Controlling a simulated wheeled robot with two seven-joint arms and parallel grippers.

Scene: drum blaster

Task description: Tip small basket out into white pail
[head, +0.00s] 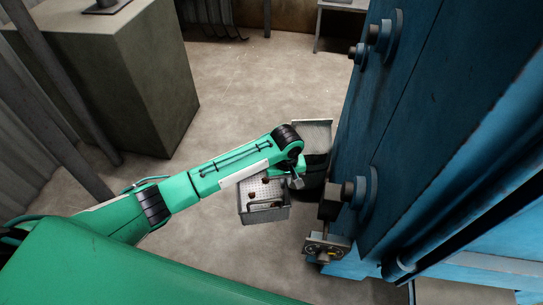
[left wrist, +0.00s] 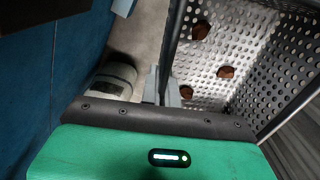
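The small basket (head: 264,213) is a grey perforated metal tray with a dark handle, below my left wrist in the head view. Its perforated wall (left wrist: 245,45) fills the right of the left wrist view, with a few red-brown pieces (left wrist: 226,72) inside. My left gripper (head: 297,181) is at the basket's right side; its grey fingers (left wrist: 163,88) close on the basket's edge in the left wrist view. I cannot clearly identify the white pail; a pale, open box-like thing (head: 312,134) stands just beyond the wrist. My right gripper is out of view.
A large blue machine (head: 450,120) with bolts fills the right side, close to the left gripper. A dark drum (head: 315,172) stands beside it, partly hidden by my wrist. A grey block (head: 130,80) stands at the left. Concrete floor (head: 240,85) is open between.

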